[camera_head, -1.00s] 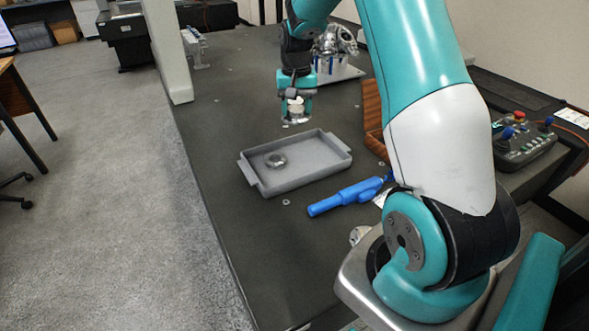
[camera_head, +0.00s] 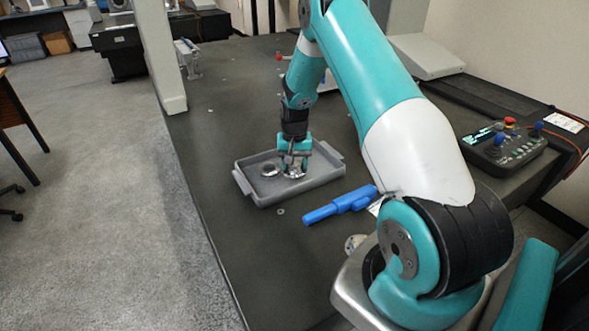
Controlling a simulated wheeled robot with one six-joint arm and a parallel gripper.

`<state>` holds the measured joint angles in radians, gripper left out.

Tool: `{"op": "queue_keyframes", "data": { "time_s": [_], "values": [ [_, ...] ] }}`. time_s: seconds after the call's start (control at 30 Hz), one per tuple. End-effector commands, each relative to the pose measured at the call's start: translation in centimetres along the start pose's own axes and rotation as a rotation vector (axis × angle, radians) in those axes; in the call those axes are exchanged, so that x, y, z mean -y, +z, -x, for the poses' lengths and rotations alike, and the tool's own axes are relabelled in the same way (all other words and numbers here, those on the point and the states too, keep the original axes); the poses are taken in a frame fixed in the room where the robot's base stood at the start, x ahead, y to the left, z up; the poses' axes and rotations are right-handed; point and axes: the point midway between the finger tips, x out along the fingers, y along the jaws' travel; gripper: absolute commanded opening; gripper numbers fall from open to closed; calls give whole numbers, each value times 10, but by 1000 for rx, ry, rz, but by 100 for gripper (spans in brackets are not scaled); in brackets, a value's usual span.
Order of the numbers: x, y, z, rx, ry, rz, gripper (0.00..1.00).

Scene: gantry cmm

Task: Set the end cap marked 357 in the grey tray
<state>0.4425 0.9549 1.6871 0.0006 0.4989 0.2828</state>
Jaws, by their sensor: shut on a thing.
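The grey tray (camera_head: 322,183) lies on the dark table with a handle at each end. One round metal part (camera_head: 269,170) sits in its left half. My gripper (camera_head: 293,168) points down over the middle of the tray, shut on a second round metal part (camera_head: 293,173), a silvery end cap. The held cap is low, at about the tray's floor; I cannot tell whether it touches the floor. It is just right of the other part. No marking such as 357 is readable on either part.
A blue tool (camera_head: 340,205) lies on the table just in front of the tray. A small round part (camera_head: 354,243) lies near my base. A control box (camera_head: 505,148) with knobs stands at the right. A gantry column (camera_head: 160,60) rises at the back left.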

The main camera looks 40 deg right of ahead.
Motion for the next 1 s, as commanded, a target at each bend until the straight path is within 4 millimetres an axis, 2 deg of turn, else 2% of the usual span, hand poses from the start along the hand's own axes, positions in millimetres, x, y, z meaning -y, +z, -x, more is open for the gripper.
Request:
{"op": "queue_keyframes", "data": {
  "time_s": [0.03, 0.17, 0.57, 0.6, 0.87, 1.0],
  "values": [
    [0, 0, -10, 3, 1, 0, 23],
    [0, 0, -24, 0, 0, 0, 23],
    [0, 0, -30, 0, 0, 0, 23],
    [0, 0, -29, 0, 0, 0, 61],
    [0, 0, -28, 0, 0, 0, 63],
    [0, -1, -20, -2, -1, 0, 63]
  ]
}}
